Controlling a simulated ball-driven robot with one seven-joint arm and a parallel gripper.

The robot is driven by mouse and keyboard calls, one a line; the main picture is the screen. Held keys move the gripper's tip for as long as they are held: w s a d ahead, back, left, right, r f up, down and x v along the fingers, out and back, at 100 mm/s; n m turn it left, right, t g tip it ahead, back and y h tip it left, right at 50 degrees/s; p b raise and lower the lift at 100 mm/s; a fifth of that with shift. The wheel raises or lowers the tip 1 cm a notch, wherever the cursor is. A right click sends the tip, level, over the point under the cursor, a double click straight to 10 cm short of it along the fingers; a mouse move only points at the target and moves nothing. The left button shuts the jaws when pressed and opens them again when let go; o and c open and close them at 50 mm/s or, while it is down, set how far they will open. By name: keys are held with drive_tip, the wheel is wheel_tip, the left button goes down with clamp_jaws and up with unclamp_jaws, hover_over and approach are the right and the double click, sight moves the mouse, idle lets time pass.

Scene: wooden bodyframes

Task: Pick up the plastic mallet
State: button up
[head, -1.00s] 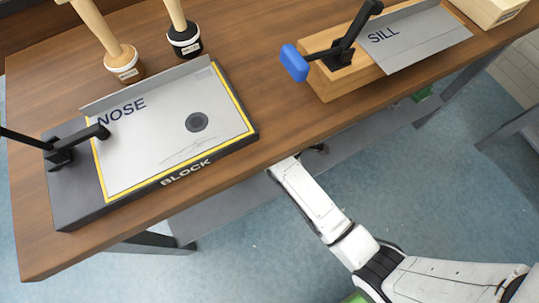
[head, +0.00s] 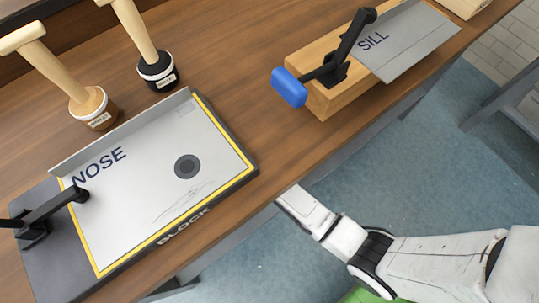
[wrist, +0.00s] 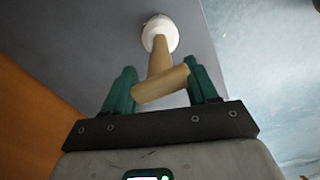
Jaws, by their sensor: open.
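A mallet with a white head (wrist: 160,32) and a pale wooden handle with a crosspiece (wrist: 160,86) shows in the wrist view; from its white head I take it to be the plastic one. It stands on a grey surface. My gripper (wrist: 162,84) has two green fingers, open, one on each side of the crosspiece. Whether either finger touches it I cannot tell. In the head view the gripper and this mallet are hidden below the bench edge, where my white arm goes under.
On the wooden bench (head: 235,75) stand a brown-headed mallet (head: 93,107) and a black-headed mallet (head: 157,72). A plate marked NOSE (head: 135,215) lies clamped on a dark block. A SILL plate (head: 405,45) is clamped on a wooden block (head: 345,90) beside a blue-ended clamp (head: 289,87).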

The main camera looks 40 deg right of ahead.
wheel_tip(320, 180, down, 5)
drive_tip(key=shift+d+f+b, duration=0.1)
drive_tip(key=shift+b, duration=1.05)
clamp_jaws()
